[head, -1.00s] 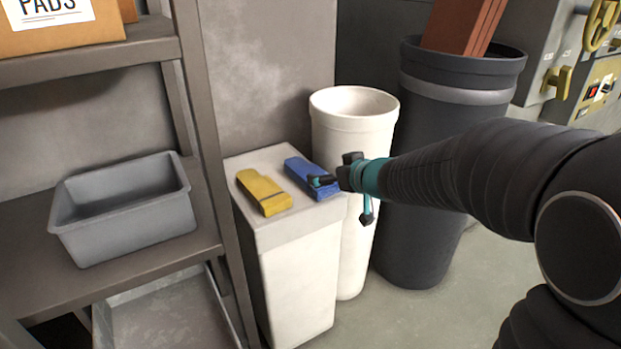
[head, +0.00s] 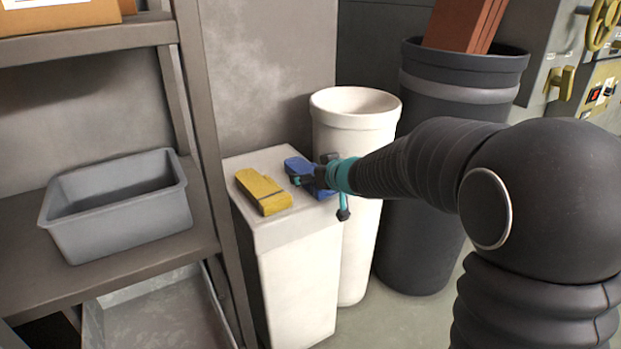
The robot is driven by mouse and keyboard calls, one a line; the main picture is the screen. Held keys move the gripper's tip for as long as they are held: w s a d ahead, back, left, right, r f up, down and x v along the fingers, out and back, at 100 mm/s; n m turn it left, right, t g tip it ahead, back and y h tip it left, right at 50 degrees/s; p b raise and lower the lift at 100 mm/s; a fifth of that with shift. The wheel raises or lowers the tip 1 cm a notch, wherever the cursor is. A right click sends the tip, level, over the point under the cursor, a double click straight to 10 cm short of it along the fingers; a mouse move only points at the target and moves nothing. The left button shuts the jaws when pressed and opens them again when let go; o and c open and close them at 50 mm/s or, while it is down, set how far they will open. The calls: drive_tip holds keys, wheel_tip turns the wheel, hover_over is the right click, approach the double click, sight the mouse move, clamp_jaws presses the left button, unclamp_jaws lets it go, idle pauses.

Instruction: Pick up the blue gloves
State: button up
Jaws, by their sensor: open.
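The blue gloves (head: 296,164) lie as a folded bundle on the flat top of a white pedestal (head: 288,230), at its right side. My gripper (head: 307,174) is over the blue gloves, reaching in from the right, and covers their middle part. It is open. I cannot tell whether the fingers touch the gloves or are just above them. Yellow gloves (head: 262,189) lie on the same pedestal top, to the left of the blue ones and apart from them.
A tall white bin (head: 357,108) stands right behind the pedestal, close to my arm. A dark bin (head: 452,65) holding reddish-brown boards (head: 467,25) stands further right. A shelf rack with a grey tub (head: 120,215) is close on the left.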

drive_tip(key=c, duration=1.3)
drive_tip(key=shift+o, duration=0.2)
drive_tip(key=shift+r, duration=0.1)
